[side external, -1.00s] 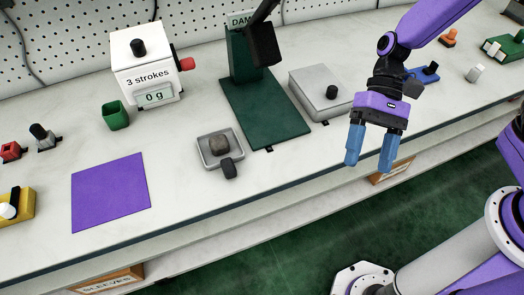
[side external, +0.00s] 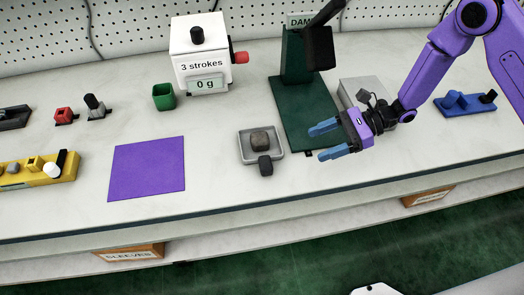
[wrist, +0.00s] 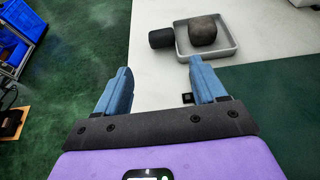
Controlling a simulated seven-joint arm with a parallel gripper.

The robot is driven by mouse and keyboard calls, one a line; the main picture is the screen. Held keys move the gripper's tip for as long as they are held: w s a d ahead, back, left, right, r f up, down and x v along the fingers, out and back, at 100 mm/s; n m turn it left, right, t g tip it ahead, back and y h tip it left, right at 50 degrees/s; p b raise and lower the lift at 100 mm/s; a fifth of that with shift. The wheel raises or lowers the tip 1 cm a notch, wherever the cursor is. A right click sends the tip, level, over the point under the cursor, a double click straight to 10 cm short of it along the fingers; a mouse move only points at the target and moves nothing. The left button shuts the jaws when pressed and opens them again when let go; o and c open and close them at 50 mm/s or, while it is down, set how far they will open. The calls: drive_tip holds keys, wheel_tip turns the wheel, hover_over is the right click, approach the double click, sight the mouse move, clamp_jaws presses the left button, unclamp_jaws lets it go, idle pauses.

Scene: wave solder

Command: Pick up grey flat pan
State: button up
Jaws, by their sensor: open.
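The grey flat pan (side external: 243,153) is a shallow square tray with a dark handle (side external: 265,166) at its front edge. A dark grey lump (side external: 259,140) sits in it. In the wrist view the pan (wrist: 229,52) lies ahead and to the right, its handle (wrist: 161,38) pointing left. My gripper (side external: 323,141) is to the right of the pan, above the bench, with its blue fingers pointing left toward it. In the wrist view the fingers (wrist: 160,85) are apart with nothing between them.
A green press (side external: 305,110) stands behind and right of the pan. A purple mat (side external: 147,168) lies to the left on the bench. A white box reading 3 strokes (side external: 200,52) and a green cup (side external: 164,97) stand behind. The bench between mat and pan is clear.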

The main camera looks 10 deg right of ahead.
approach(271, 162)
drive_tip(key=x, duration=0.4)
drive_tip(key=shift+a, duration=0.15)
drive_tip(key=shift+f+x, duration=0.1)
drive_tip(key=shift+x, duration=1.35)
drive_tip(key=shift+f+x, duration=0.15)
drive_tip(key=shift+x, duration=1.3)
drive_tip(key=shift+w, duration=0.1)
drive_tip(key=c, duration=1)
